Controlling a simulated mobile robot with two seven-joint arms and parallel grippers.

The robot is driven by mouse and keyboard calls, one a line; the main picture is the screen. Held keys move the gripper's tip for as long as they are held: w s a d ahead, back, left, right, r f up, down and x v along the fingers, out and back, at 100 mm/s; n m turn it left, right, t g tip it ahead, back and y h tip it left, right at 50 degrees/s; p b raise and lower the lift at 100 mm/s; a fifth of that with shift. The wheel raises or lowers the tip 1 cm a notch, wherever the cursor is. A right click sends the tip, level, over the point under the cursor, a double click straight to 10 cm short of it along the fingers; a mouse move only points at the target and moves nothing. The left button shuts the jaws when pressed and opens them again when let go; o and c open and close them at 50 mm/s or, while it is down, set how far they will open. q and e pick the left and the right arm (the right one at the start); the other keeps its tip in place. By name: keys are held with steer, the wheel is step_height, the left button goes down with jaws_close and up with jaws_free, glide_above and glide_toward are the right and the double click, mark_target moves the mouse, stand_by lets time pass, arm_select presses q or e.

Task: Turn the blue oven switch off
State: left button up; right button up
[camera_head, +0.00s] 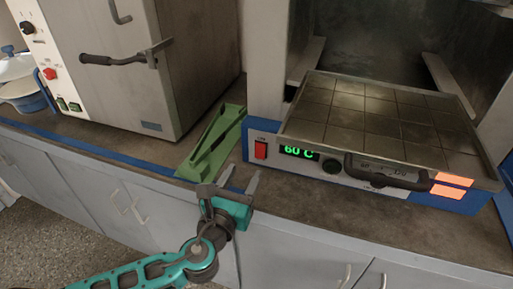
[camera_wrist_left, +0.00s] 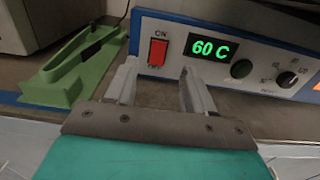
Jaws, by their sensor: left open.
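The blue oven (camera_head: 255,125) stands at the right with a blue and white front panel. Its red rocker switch (camera_head: 261,150) is at the panel's left end, beside a lit green display (camera_head: 299,153) reading 60 C. In the left wrist view the switch (camera_wrist_left: 157,52) sits between ON and OFF labels, just beyond my fingertips. My left gripper (camera_head: 239,179) is open and empty, in front of and below the switch. The fingers (camera_wrist_left: 159,76) point at the panel and appear apart from the switch. My right gripper is not in view.
A green holder (camera_head: 211,145) lies left of the panel, close to my left gripper. A grey cabinet (camera_head: 190,60) with a handle stands at the back left. A black handle (camera_head: 388,172) juts from the oven front. Cupboards are below the counter's edge.

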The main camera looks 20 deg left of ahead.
mark_target(260, 144)
arm_select(q)
steer(key=w, duration=0.9)
steer(key=shift+w+d, duration=0.15)
steer(key=shift+w, duration=0.2)
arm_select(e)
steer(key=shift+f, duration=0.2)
arm_select(q)
steer(key=shift+c, duration=0.2)
